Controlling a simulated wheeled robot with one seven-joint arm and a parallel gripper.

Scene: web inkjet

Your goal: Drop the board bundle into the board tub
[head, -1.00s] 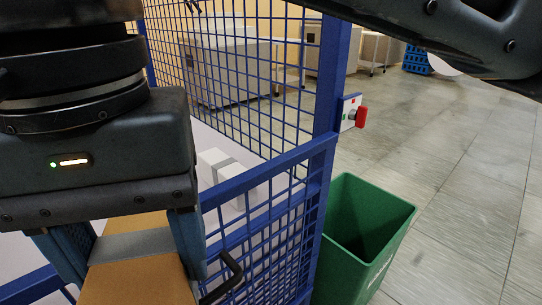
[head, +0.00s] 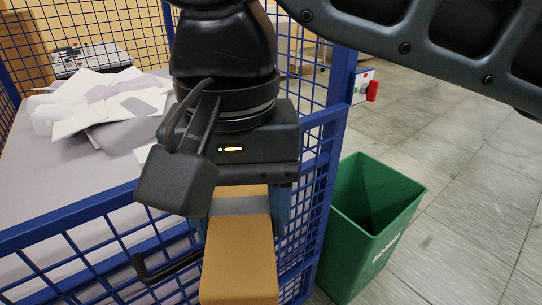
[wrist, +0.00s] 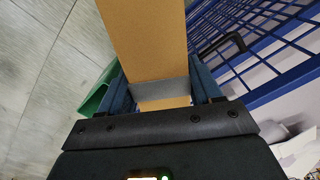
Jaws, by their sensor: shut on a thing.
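The board bundle (head: 238,262) is a tan block with a grey band around it. My gripper (head: 240,205) is shut on it at the band, in front of the blue mesh fence; the bundle also fills the upper middle of the wrist view (wrist: 147,40). The board tub (head: 372,215) is an open green bin on the floor to the right of the bundle. Its visible inside looks empty, though its bottom is dark. In the wrist view a bit of green tub (wrist: 97,98) shows at the left, partly hidden behind the gripper.
The blue mesh fence (head: 75,222) and its post (head: 335,110) stand close behind and beside my gripper. A red switch (head: 372,90) sits on the post. White sheets (head: 105,105) lie on a pale surface behind the fence. The floor right of the tub is clear.

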